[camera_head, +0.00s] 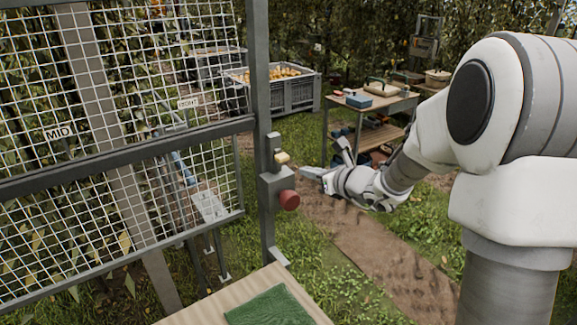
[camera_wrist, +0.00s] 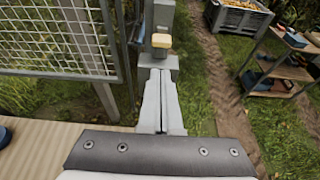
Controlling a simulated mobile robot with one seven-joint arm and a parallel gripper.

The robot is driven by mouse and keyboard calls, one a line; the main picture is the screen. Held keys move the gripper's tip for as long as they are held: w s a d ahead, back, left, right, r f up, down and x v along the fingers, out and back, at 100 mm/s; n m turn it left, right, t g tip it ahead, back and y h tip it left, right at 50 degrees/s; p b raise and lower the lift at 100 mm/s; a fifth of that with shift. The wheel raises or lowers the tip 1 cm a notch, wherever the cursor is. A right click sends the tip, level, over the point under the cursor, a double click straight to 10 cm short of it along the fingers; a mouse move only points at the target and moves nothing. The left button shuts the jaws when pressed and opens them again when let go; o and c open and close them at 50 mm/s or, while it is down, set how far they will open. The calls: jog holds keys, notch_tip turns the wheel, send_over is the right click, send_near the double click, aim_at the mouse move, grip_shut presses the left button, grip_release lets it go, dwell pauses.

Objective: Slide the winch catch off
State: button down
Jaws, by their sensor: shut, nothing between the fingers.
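A grey metal post (camera_head: 261,95) carries a small box with a pale yellow knob (camera_head: 282,158) on top and a red round button (camera_head: 289,200) below. The yellow knob looks like the winch catch; it also shows in the wrist view (camera_wrist: 161,41), just beyond my fingertips. My gripper (camera_head: 303,172) is shut and empty, pointing left at the box from its right side. In the wrist view my gripper (camera_wrist: 160,72) has its fingers together, with the tips at or close to the grey box; contact cannot be told. The red button is hidden there.
A wire mesh panel (camera_head: 75,143) fills the left side. A wooden board with a green cloth (camera_head: 270,306) lies in front. A tool table (camera_head: 373,103) and a grey crate of pears (camera_head: 284,94) stand behind. The dirt path on the right is clear.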

aim_at(279, 151)
jog(key=p+x, duration=0.2)
jog(key=x, duration=0.8)
dwell(0.4)
jog(key=shift+r+p, duration=0.4)
jog(key=shift+r, duration=1.7)
